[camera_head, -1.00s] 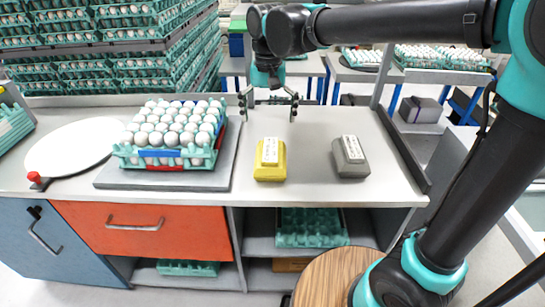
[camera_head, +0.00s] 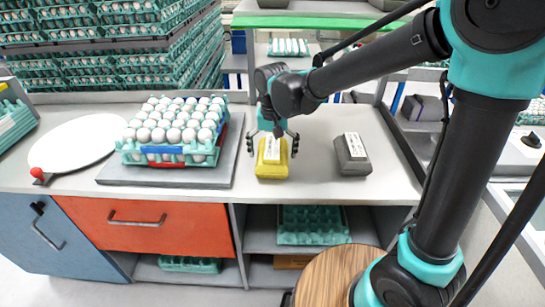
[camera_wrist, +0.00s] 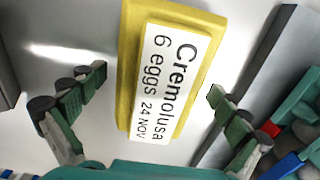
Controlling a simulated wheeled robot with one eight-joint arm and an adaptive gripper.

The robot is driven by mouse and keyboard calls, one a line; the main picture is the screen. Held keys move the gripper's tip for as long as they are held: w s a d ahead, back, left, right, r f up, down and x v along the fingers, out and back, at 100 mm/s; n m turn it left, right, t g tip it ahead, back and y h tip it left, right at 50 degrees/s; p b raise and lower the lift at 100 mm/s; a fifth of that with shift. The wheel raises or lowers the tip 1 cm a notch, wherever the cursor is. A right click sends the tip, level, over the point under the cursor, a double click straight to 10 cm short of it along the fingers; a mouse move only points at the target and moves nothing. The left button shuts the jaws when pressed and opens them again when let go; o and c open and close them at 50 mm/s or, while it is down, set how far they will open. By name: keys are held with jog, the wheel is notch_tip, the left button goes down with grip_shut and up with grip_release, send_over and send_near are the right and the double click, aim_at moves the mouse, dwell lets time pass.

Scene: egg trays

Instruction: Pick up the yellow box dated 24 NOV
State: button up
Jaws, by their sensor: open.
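The yellow box (camera_head: 272,171) lies on the white counter, with a white label on top. In the wrist view the yellow box (camera_wrist: 128,75) carries a label (camera_wrist: 165,80) reading "Cremolusa 6 eggs 24 NOV". My gripper (camera_head: 278,142) is open above the far part of the box, one finger to each side. In the wrist view my gripper (camera_wrist: 147,100) shows its two fingers spread wide, with the box between them and gaps on both sides. I cannot tell the exact height of the fingertips over the box.
A grey box (camera_head: 353,168) with a white label stands to the right of the yellow one. A full egg tray (camera_head: 128,158) sits on a grey slab (camera_head: 110,176) to the left. Bare counter (camera_head: 315,185) lies between the two boxes.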

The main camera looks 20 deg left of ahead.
jog(key=shift+f, duration=0.7)
jog(key=shift+c, duration=0.2)
jog(key=c, duration=1.4)
